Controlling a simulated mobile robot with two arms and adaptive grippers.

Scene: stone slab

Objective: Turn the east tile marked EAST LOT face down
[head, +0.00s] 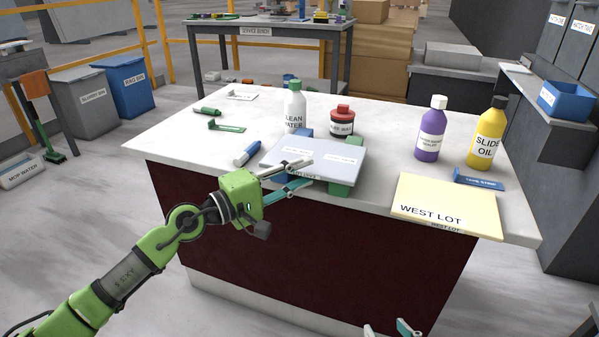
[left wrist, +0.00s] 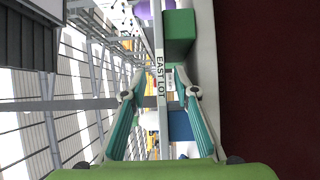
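The east tile (head: 333,165) is a pale grey slab lying flat, raised on blue and green blocks near the front edge of the stone slab. Its top has small labels too faint to read. In the left wrist view its thin edge (left wrist: 160,110) reads EAST LOT. My left gripper (head: 298,174) is at the tile's front edge, one finger above and one below. In the left wrist view the fingers (left wrist: 159,94) stand apart, with gaps on both sides of the edge. My right gripper (head: 388,330) shows only its fingertips at the bottom, spread apart and empty, away from the tile.
Behind the tile stand a white bottle (head: 294,108) and a red-lidded jar (head: 342,121). A blue marker-like item (head: 247,153) lies left. At right are a cream WEST LOT tile (head: 447,198), a purple bottle (head: 431,132), a yellow bottle (head: 487,135) and a blue strip (head: 479,178).

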